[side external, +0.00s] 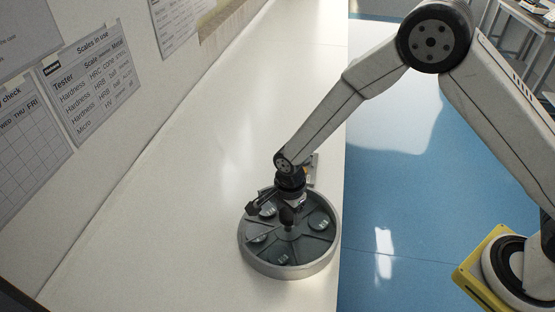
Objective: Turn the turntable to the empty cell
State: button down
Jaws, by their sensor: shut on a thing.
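The turntable (290,267) is a round grey dish with a raised rim, split by ribs into several wedge-shaped cells. It sits near the right edge of the white bench. Small light-marked pieces lie in several cells, one at the front (282,260) and one at the right (322,225). A dark knob (287,215) stands near the turntable's middle. My gripper (285,207) reaches down over the turntable from behind and is shut on the knob, as far as this small view shows. The cells behind the gripper are partly hidden, so I cannot tell which cell is empty.
A small grey plate-like object (314,168) stands just behind the turntable's rim. A wall with printed sheets (90,88) runs along the left. Blue floor (400,215) lies beyond the bench's right edge.

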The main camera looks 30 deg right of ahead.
aim_at(290, 213)
jog(key=shift+m, duration=2.4)
grip_release()
jog(key=shift+r, duration=0.1)
jog(key=shift+r, duration=3.85)
jog(key=shift+d+r, duration=0.1)
jog(key=shift+d, duration=0.05)
